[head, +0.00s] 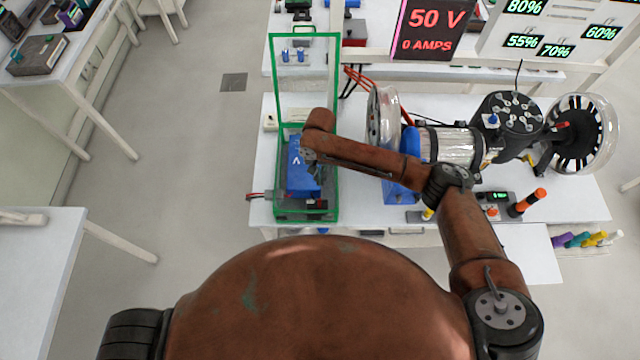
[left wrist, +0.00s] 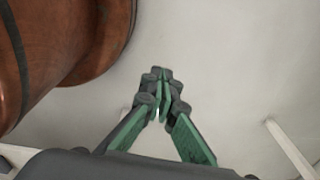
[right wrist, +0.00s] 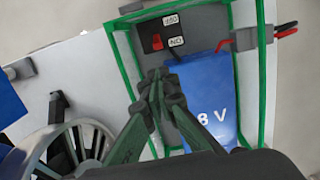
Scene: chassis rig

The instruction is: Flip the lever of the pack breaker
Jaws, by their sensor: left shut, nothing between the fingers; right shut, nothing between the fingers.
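The pack breaker (right wrist: 149,36) is a dark block with a red lever (right wrist: 157,42), at the top of the right wrist view. White OFF and ON labels show upside down beside it; the red lever is level with the ON label. In the head view the breaker (head: 316,204) is small, at the near end of the green-framed case. My right gripper (right wrist: 160,84) is shut and empty, over the case beside the blue pack (right wrist: 208,92), its tips apart from the lever in the picture. My left gripper (left wrist: 161,82) is shut and empty above bare floor.
The green-framed case (head: 335,120) has its clear lid raised at the back and green edges around the pack. Red and black leads (right wrist: 285,30) leave one side. A spoked wheel (right wrist: 70,150) and motor rig stand beside it on the white table (head: 375,215).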

